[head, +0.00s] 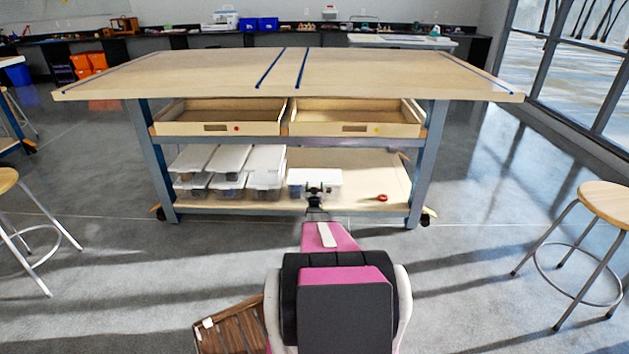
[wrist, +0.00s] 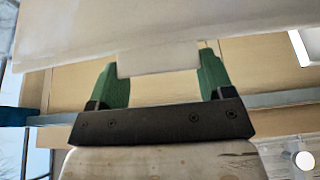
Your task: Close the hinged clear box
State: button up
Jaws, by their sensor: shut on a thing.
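The hinged clear box (head: 297,191) stands on the lower shelf of the workbench, right of the other boxes. Its white lid (head: 325,176) is a pale panel in the head view; how far it is open is hard to tell. In the wrist view the lid (wrist: 90,32) fills the top, with a pale tab (wrist: 158,60) reaching down between my green fingers. My gripper (wrist: 157,78) is shut on this tab. In the head view my gripper (head: 315,190) is small and dark at the box front, hiding part of it.
Several white-lidded clear boxes (head: 229,158) are stacked at left on the lower shelf (head: 350,165). A small red object (head: 382,198) lies on its right part. Two drawers (head: 350,129) hang above under the tabletop (head: 390,70). Stools (head: 606,203) stand on both sides.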

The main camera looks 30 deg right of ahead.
jog(key=shift+f, duration=1)
jog(key=o, duration=1.3)
jog(key=shift+r, duration=0.1)
jog(key=shift+s+a, duration=0.1)
jog(key=v, duration=1)
jog(key=shift+s+a, duration=0.2)
jog(key=shift+s, duration=0.05)
